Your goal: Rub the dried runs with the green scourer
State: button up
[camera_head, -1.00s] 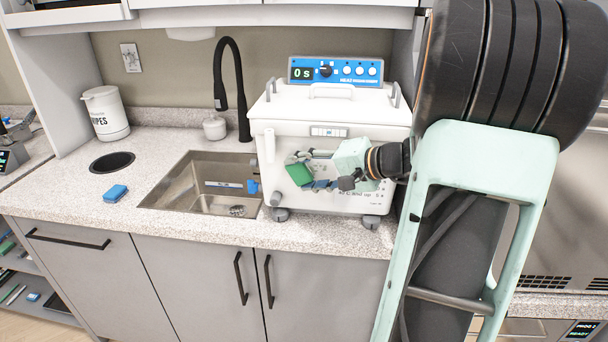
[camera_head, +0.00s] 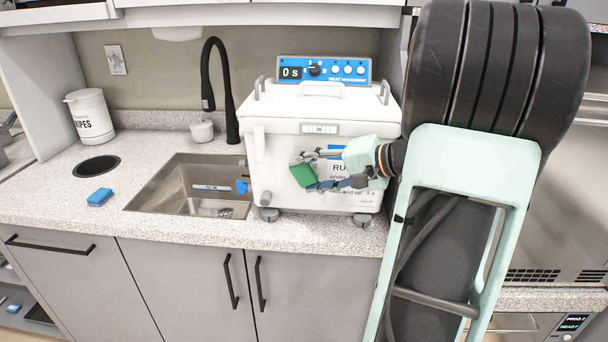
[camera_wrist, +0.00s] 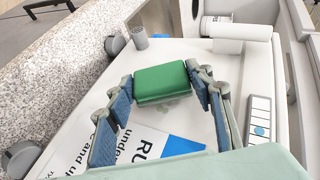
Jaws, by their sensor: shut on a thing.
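My gripper (camera_head: 312,168) is shut on the green scourer (camera_head: 302,175), in front of the white heated washer's (camera_head: 270,150) front panel. In the wrist view, the scourer (camera_wrist: 163,80) sits between the blue-padded fingertips of my gripper (camera_wrist: 165,85), its broad green face toward the camera. I cannot tell whether it touches the panel. A faint grey-green mark (camera_wrist: 172,106) shows on the white panel beside the scourer; I cannot tell if it is a dried run. The scourer and fingers hide part of the panel and its printed label (camera_wrist: 135,148).
A steel sink (camera_head: 165,185) with a black tap (camera_head: 232,100) lies left of the washer. A blue sponge (camera_head: 99,197) rests on the speckled counter (camera_head: 60,200).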

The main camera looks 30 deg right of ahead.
jog(key=d, duration=0.1)
jog(key=s, duration=0.1)
jog(key=d, duration=0.1)
jog(key=shift+s+d+r+h, duration=0.15)
jog(key=shift+d+r+h, duration=0.15)
jog(key=shift+b, duration=0.55)
jog(key=shift+w+a+b, duration=0.5)
jog(key=shift+w+b, duration=0.2)
jog(key=shift+b, duration=0.05)
jog(key=shift+w+a+r, duration=0.15)
jog(key=shift+w+a, duration=0.1)
jog(key=shift+a, duration=0.15)
jog(key=shift+w+a+b, duration=0.5)
jog(key=shift+w+a, duration=0.05)
jog(key=shift+w, duration=0.1)
jog(key=shift+c, duration=0.9)
jog(key=shift+w+a+b, duration=0.45)
jog(key=shift+w+a, duration=0.2)
jog(key=shift+a, duration=0.2)
jog(key=shift+c, duration=0.2)
